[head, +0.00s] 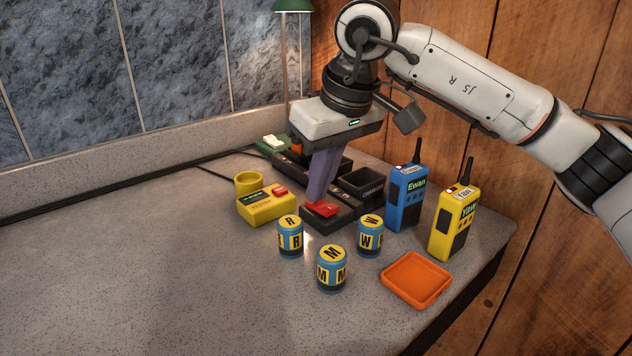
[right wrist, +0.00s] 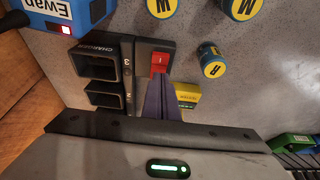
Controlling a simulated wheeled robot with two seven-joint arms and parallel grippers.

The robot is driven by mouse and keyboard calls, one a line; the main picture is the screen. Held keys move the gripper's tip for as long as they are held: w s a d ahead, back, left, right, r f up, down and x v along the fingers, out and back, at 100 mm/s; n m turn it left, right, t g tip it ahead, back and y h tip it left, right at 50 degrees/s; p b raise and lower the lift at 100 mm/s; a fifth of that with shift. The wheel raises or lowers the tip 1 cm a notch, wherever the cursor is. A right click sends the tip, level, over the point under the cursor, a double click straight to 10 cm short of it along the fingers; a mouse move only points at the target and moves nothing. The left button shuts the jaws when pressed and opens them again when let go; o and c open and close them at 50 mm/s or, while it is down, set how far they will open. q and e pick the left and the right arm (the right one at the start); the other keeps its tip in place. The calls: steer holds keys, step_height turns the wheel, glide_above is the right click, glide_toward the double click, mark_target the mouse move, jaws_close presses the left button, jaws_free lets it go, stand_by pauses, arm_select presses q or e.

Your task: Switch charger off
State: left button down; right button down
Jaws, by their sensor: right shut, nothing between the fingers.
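The black charger (head: 316,223) stands on the counter with open bays, and it also shows in the right wrist view (right wrist: 128,48). Its red rocker switch (head: 325,210) is at the front end, seen in the right wrist view (right wrist: 160,62) with a small white mark. My right gripper (head: 317,201) is shut and empty, pointing down with its purple fingertips at the switch. In the right wrist view the fingertips (right wrist: 160,77) overlap the switch's lower edge; I cannot tell whether they touch it or which way it is tipped. My left gripper is out of view.
Close by stand a yellow tester (head: 262,210), several batteries (head: 332,276), a blue radio (head: 403,205), a yellow radio (head: 450,230) and an orange tray (head: 415,283). A green lamp (head: 293,6) and green-based box (head: 268,147) are behind. The counter's left side is clear.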

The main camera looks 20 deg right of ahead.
mark_target(317, 205)
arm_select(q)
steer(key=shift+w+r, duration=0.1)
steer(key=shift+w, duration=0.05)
